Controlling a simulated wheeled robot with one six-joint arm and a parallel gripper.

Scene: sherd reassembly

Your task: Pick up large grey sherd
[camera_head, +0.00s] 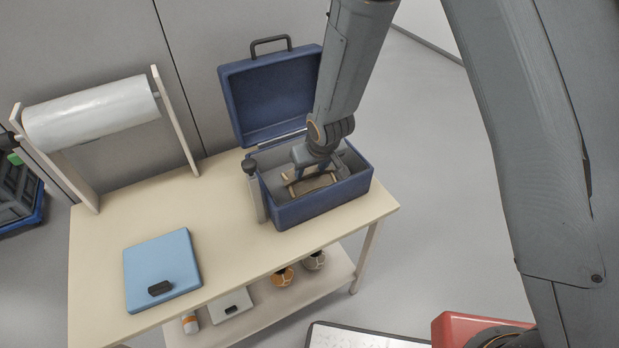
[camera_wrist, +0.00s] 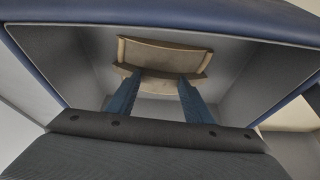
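A curved, tan-grey sherd (camera_head: 313,185) lies inside the open blue toolbox. In the wrist view the sherd (camera_wrist: 165,54) is a wide curved plate with raised ends, just beyond my fingertips. My gripper (camera_wrist: 160,82) reaches down into the box with its two blue fingers spread apart. The fingertips overlap the sherd's near edge in this view; I cannot tell whether they touch it. In the head view my gripper (camera_head: 311,172) is partly hidden by my wrist. Whether this sherd is the large grey one is unclear from its colour.
The toolbox (camera_head: 322,207) has tall walls close around my gripper, and its lid (camera_head: 268,98) stands open behind. A light-blue case (camera_head: 162,268) lies on the table (camera_head: 225,235). Two pots (camera_head: 283,277) stand on the lower shelf.

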